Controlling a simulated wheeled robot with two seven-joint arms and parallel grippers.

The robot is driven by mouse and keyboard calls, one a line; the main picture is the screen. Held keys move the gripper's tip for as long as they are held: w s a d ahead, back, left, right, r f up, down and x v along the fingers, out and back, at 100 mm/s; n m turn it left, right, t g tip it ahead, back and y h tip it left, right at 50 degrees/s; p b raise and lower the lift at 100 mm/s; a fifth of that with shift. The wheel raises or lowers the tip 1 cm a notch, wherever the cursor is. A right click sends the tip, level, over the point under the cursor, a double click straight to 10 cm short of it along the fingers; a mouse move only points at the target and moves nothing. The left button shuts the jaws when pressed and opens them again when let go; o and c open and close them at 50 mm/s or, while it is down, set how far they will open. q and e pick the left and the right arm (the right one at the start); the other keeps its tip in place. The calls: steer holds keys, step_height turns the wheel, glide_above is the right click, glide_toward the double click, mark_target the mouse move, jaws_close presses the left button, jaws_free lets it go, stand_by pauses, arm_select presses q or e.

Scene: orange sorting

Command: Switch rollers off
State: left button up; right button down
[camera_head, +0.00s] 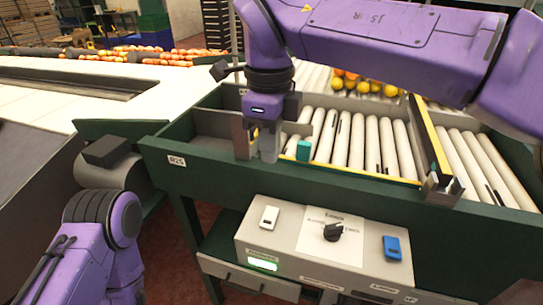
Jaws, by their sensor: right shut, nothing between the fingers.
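The control box (255,225) is a light grey panel on the front of the roller table. It carries a white switch (269,217) at the left, a black rotary knob (333,231) on a white label in the middle, and a blue switch (392,247) at the right. A green lit indicator (263,264) glows on its front face. The rollers (358,140) are white, in a green frame behind the box. My right gripper (268,150) points down near the frame's front left, above and behind the white switch, shut and empty. My left gripper is not visible; only part of that purple arm shows.
Yellow and orange fruit (362,86) lies at the far end of the rollers, partly hidden by my right arm. More oranges (120,53) line the white conveyor (170,83) at the back left. The green frame edge (330,179) stands between the rollers and box.

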arm_select(q)
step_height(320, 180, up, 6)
steer(key=p, duration=0.6)
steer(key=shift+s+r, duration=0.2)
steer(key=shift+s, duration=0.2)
arm_select(e)
steer(key=s+r, duration=0.3)
steer(key=r, duration=1.1)
steer(key=shift+s+a+r, duration=0.25)
steer(key=shift+a+r, duration=0.05)
steer(key=shift+w, duration=0.1)
